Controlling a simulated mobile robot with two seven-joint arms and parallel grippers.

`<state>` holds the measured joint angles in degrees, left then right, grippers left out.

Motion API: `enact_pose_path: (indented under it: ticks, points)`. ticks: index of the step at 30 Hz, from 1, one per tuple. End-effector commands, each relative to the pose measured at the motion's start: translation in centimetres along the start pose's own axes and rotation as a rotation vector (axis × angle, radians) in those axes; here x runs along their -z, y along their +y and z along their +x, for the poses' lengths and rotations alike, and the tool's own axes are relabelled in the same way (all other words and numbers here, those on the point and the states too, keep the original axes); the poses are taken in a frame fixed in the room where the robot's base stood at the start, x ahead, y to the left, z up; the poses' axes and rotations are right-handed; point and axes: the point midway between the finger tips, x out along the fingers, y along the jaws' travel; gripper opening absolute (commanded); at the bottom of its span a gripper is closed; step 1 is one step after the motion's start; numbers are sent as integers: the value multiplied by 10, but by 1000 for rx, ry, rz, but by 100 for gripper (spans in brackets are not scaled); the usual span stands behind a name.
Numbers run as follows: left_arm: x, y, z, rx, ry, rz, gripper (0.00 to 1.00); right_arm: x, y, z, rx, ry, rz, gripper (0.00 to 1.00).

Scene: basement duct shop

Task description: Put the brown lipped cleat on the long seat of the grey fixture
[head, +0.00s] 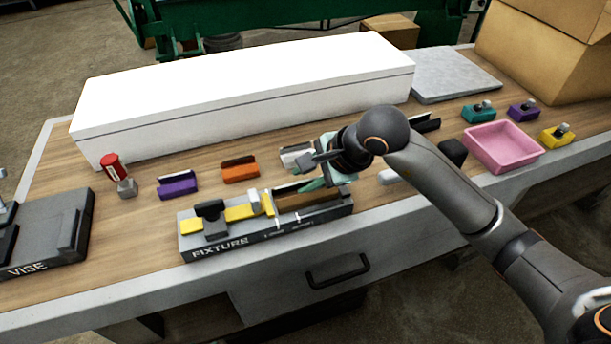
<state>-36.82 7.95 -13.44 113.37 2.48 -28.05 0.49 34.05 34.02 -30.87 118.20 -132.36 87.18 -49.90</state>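The grey fixture (262,235), marked FIXTURE, stands near the table's front edge. A brown piece (310,199), which looks like the brown lipped cleat, lies along the right-hand, longer part of the fixture, with a dark strip along its back. Whether it is fully down on the seat is hard to tell. My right gripper (313,184) is over the back of this piece, its teal parts close to it or touching. The wrist hides part of the gripper, so its finger gap does not show.
A yellow piece (242,212) and a black clamp (211,211) occupy the fixture's left part. Behind are purple (178,186) and orange (240,170) cleats. A long white box (245,90) stands behind; a vise (45,240) is left, a pink tray (502,147) right.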

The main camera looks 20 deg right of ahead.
Motion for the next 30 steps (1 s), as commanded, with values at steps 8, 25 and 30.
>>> enact_pose_path:
  ticks: [8, 25, 30]
  points:
    - [3, 0, -2, 1, 4, 0, 45, 0, -1, -30, 2, 3, -2, 37]
    - [2, -5, -4, 13, 1, -2, 45, 0, -1, -120, -1, 2, 0, 37]
    - [1, -5, -4, 13, -1, -2, 45, 0, 0, -121, -2, 1, 0, 37]
